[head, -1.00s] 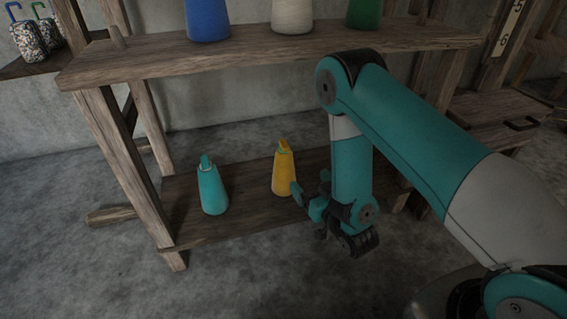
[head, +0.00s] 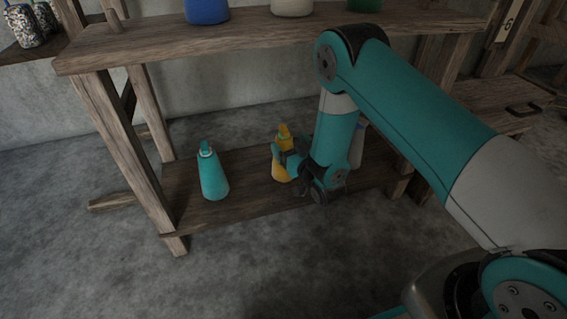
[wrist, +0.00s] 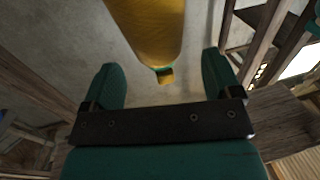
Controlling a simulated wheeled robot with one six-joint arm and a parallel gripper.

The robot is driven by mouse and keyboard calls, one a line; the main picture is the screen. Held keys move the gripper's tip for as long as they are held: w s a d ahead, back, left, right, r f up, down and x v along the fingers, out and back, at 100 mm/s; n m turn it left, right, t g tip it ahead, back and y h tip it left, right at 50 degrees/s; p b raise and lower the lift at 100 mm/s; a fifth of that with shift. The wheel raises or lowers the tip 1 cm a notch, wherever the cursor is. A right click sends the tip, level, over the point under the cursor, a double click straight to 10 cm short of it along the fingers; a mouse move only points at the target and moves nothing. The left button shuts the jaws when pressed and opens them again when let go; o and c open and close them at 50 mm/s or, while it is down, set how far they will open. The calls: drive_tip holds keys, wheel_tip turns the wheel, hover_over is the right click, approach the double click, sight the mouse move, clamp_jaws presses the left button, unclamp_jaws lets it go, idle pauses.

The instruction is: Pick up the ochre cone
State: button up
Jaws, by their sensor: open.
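The ochre cone (head: 278,172) stands upright on the lower shelf, a yellow cone with a narrow top, partly covered by my gripper in the head view. My gripper (head: 284,158) is open at the cone's upper body, with a finger crossing in front of it. In the wrist view the cone (wrist: 152,30) hangs in from the top edge, its tip pointing down in the picture. The tip shows between the two spread fingers of my gripper (wrist: 162,66), with gaps on both sides. I cannot tell how deep the cone sits between them.
A turquoise cone (head: 213,175) stands to the left on the lower shelf (head: 245,195). A pale object (head: 357,146) is partly hidden behind my arm. The upper shelf (head: 235,32) overhangs, carrying blue, cream and green cones. A wooden leg (head: 130,150) bounds the left.

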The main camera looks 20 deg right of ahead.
drive_tip(key=w, duration=0.1)
drive_tip(key=w+b, duration=0.2)
drive_tip(key=shift+w+a+f, duration=0.3)
drive_tip(key=shift+a+f, duration=0.05)
drive_tip(key=shift+f, duration=0.05)
drive_tip(key=shift+w+r, duration=0.1)
drive_tip(key=shift+w, duration=0.2)
drive_tip(key=shift+c, duration=0.5)
drive_tip(key=c, duration=1.4)
drive_tip(key=shift+o, duration=0.2)
drive_tip(key=shift+r, duration=0.15)
